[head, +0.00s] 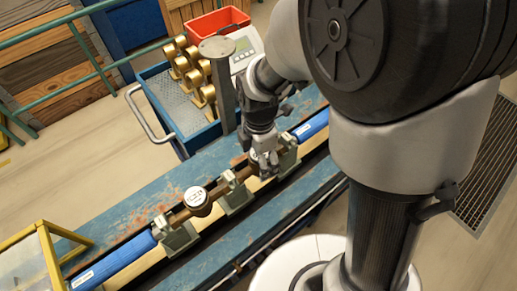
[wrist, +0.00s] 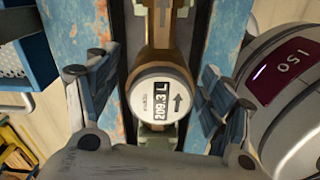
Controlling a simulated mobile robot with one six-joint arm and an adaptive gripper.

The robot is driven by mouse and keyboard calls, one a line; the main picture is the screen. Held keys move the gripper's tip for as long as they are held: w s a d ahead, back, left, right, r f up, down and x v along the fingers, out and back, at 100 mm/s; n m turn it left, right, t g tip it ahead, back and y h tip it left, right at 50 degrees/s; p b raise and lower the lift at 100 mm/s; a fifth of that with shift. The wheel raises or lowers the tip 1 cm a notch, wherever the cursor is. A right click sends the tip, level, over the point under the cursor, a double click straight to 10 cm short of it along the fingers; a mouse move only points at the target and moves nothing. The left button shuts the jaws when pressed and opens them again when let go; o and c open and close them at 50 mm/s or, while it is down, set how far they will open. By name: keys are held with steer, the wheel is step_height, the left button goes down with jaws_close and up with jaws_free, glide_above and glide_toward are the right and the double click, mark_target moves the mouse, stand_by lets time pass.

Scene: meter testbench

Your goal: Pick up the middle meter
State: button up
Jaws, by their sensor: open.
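A round white-faced meter (head: 196,197) sits on a brown pipe along the blue bench in the head view. In the wrist view a meter (wrist: 158,95) shows a reading of 209.3 L and an arrow, with a brass body above it in the picture. My gripper (head: 266,165) is over the pipe, right of the visible meter in the head view, and hides the pipe behind it. In the wrist view my gripper (wrist: 157,92) is open, its fingers apart on either side of the meter with gaps. I cannot tell the exact height gap.
Green-grey clamps (head: 180,236) hold the pipe line. A blue cylinder (head: 115,264) lies at its lower left end, another (head: 312,123) at the upper right. Behind the bench are a blue cart (head: 166,96) with several brass pieces and a red bin (head: 205,30). A yellow frame (head: 45,245) stands lower left.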

steer(key=shift+f, duration=0.9)
steer(key=shift+r, duration=0.1)
jaws_close()
